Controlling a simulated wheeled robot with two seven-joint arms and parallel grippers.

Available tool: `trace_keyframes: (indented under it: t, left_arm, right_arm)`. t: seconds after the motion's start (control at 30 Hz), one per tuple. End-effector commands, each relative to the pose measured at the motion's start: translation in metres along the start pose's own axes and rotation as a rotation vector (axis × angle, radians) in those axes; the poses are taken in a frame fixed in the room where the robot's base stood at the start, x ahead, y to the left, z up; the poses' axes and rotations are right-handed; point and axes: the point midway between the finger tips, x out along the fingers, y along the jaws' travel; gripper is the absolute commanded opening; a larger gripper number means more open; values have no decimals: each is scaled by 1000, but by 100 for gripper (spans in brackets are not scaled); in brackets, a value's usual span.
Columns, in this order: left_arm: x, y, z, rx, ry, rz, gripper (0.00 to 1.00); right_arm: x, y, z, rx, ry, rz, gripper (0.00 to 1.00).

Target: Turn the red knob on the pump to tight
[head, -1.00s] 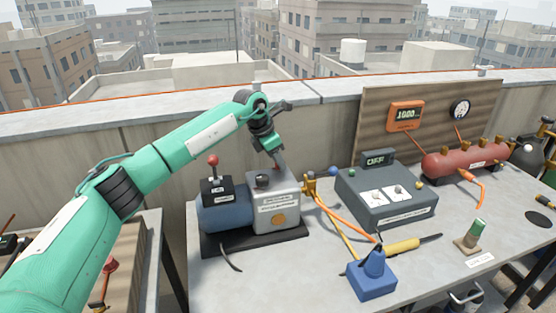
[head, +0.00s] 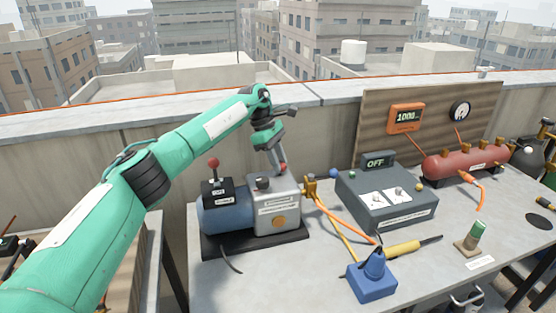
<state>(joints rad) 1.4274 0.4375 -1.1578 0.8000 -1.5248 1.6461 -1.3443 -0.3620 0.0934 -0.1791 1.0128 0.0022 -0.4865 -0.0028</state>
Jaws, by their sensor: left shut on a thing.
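The pump (head: 276,204) stands on the left part of the bench, a grey block joined to a blue motor (head: 222,218) on a black base. The red knob (head: 283,168) shows as a small red patch at the back right of the pump's top. My left gripper (head: 281,164) reaches down over the pump from behind and is shut on the red knob, whose sides it mostly hides. The knob's markings are too small to read. My right gripper is not in view.
A red-balled lever (head: 213,163) rises from the switch box on the motor. A black cap (head: 263,182) sits on the pump's top. Orange and yellow hoses run right, near a grey box (head: 390,210) and blue funnel block (head: 373,278). The front bench is mostly clear.

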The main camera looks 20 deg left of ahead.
Motion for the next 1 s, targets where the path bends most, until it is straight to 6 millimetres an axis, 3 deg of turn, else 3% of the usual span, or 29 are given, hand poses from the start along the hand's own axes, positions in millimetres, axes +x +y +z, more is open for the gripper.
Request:
trace_keyframes:
  t: [0.7, 0.73, 0.83, 1.0]
  left_arm:
    - [-1, 1, 0, 74, 1, -28, 5]
    - [-1, 1, 0, 74, 1, -28, 30]
    - [-1, 1, 0, 74, 1, -28, 50]
    - [-1, 1, 0, 73, 1, -29, 50]
  right_arm:
    - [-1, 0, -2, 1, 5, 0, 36]
    - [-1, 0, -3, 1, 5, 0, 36]
    - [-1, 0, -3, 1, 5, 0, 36]
    - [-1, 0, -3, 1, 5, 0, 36]
